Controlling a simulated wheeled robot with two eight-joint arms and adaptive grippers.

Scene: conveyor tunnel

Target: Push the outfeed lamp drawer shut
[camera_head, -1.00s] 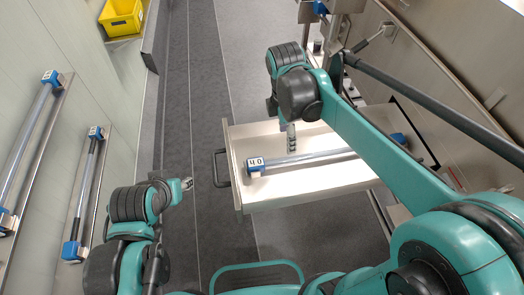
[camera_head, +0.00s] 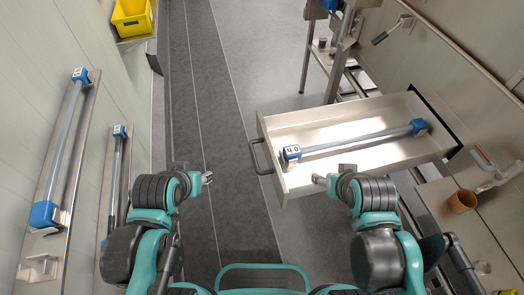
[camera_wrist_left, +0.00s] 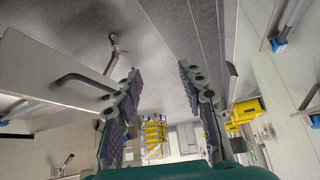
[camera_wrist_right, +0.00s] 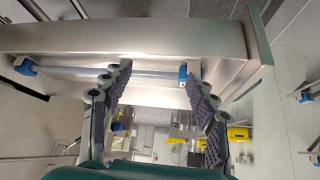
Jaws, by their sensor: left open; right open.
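The lamp drawer (camera_head: 284,190) stands pulled out of the right-hand wall unit, its dark handle (camera_head: 260,157) facing left. A lamp tube with blue end caps, one labelled 40 (camera_head: 350,142), lies inside. My right gripper (camera_head: 319,179) is open and empty at the drawer's near side; I cannot tell whether it touches. In the right wrist view the drawer wall (camera_wrist_right: 120,40) and the tube (camera_wrist_right: 110,72) show beyond the open fingers. My left gripper (camera_head: 207,179) is open and empty, left of the drawer front and apart from it. The handle also shows in the left wrist view (camera_wrist_left: 85,82).
Two wall racks with tubes (camera_head: 65,140) (camera_head: 117,165) line the left wall. A yellow bin (camera_head: 132,18) sits at the far left. A brown cup (camera_head: 462,200) stands on the counter at right. The grey floor left of the drawer is clear.

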